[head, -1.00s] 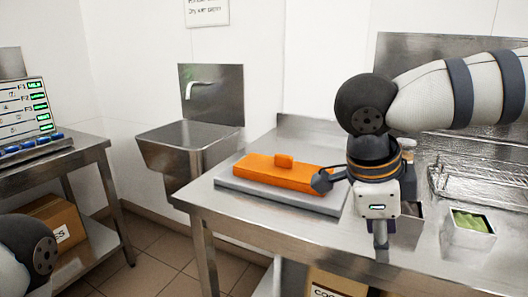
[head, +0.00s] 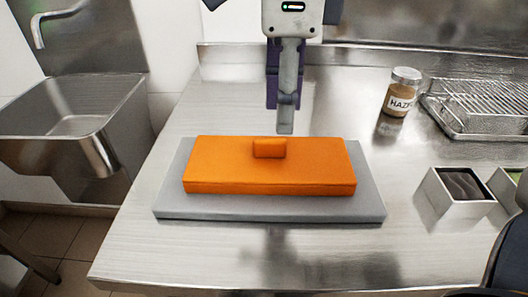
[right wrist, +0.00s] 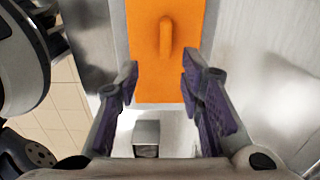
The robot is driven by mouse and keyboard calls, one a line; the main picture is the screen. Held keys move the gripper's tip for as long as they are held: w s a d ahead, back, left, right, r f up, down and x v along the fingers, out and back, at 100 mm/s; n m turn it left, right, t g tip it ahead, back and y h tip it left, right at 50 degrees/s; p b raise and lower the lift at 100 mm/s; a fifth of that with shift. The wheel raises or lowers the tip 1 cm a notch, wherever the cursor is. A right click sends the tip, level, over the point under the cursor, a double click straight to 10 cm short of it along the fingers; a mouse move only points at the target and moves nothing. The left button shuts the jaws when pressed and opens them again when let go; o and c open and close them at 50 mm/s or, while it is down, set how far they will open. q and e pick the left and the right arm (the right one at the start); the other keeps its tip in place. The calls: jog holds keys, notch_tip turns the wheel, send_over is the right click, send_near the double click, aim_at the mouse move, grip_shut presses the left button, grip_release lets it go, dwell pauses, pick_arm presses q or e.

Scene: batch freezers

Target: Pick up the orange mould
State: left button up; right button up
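The orange mould (head: 270,172) is a long flat block with a small raised handle (head: 269,148) on top. It lies on a grey slab (head: 215,210) on the steel table. My right gripper (head: 285,118) points down just behind and above the handle in the head view, seen edge-on. In the right wrist view the right gripper (right wrist: 160,82) has its two purple-grey fingers wide apart with nothing between them. The mould (right wrist: 145,75) lies beyond the fingertips there, its handle (right wrist: 166,38) further up the picture. My left gripper is not in view.
A sink (head: 75,110) stands to the left. On the table's right are a labelled jar (head: 398,98), a small open metal container (head: 452,205) and a wire rack (head: 480,100). The table front (head: 230,265) is clear.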

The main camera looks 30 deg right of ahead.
aim_at(270, 138)
jog(key=f, duration=0.2)
jog(key=w+f, duration=0.1)
jog(key=f, duration=0.1)
jog(key=a+f, duration=0.1)
jog(key=f, duration=0.1)
jog(key=shift+w+f, duration=0.2)
jog(key=shift+f, duration=0.2)
grip_shut()
